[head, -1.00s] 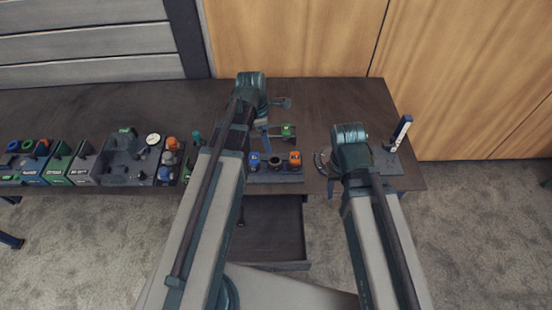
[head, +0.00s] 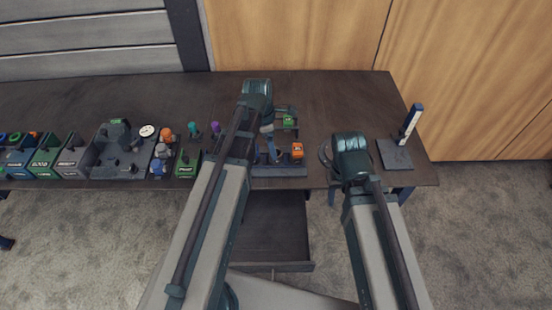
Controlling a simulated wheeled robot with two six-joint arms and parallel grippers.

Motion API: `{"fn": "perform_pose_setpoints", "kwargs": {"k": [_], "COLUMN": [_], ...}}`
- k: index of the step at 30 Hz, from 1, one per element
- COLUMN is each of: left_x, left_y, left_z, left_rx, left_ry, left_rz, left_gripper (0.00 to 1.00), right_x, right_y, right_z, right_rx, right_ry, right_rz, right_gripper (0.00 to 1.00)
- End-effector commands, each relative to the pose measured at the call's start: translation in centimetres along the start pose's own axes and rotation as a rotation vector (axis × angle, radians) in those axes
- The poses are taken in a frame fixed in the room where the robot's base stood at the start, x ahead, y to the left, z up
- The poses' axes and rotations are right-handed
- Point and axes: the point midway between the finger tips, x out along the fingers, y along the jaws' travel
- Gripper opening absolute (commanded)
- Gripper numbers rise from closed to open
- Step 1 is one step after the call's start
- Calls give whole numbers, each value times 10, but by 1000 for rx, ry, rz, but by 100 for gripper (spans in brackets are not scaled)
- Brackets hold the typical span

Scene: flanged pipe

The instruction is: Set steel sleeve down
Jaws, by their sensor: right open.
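My left arm reaches over the table, and its gripper (head: 273,152) points down among small parts on a dark tray (head: 275,171). Its fingers are small and partly covered by the arm, so I cannot tell whether they hold anything. I cannot pick out the steel sleeve with certainty; the left arm covers part of the tray. My right gripper (head: 333,193) is open at the table's front edge, mostly hidden under its own arm. A grey curved disc part (head: 325,155) shows just left of the right arm.
An orange part (head: 297,151) and a green-marked block (head: 288,121) are near the left gripper. A blue-and-white post stands on a dark plate (head: 396,155) at right. Labelled bins (head: 75,160) and a gauge fixture (head: 120,168) fill the left. The table's back right is clear.

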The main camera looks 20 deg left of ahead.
Motion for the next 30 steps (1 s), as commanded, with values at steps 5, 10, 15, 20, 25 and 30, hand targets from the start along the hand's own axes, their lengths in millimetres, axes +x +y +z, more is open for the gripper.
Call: {"fn": "perform_pose_setpoints", "kwargs": {"k": [5, 10, 15, 20, 25, 30], "left_x": [14, 36, 52, 52, 51, 51], "left_y": [-2, -4, -4, -4, -4, -4], "left_z": [2, 6, 6, 6, 6, 6], "left_rx": [1, 1, 0, 0, 0, 0], "left_ry": [0, 0, 0, 0, 0, 0], "left_rz": [0, 0, 0, 0, 0, 0], "left_gripper": [91, 91, 91, 91, 82, 51], "right_x": [13, 35, 50, 50, 49, 49], "right_y": [-1, -3, -5, -5, -5, -5], "right_z": [-1, -2, -3, -3, -3, -3], "right_rx": [0, 0, 0, 0, 0, 0], "right_ry": [0, 0, 0, 0, 0, 0], "right_rz": [0, 0, 0, 0, 0, 0], "right_gripper": [50, 50, 50, 50, 50, 50]}}
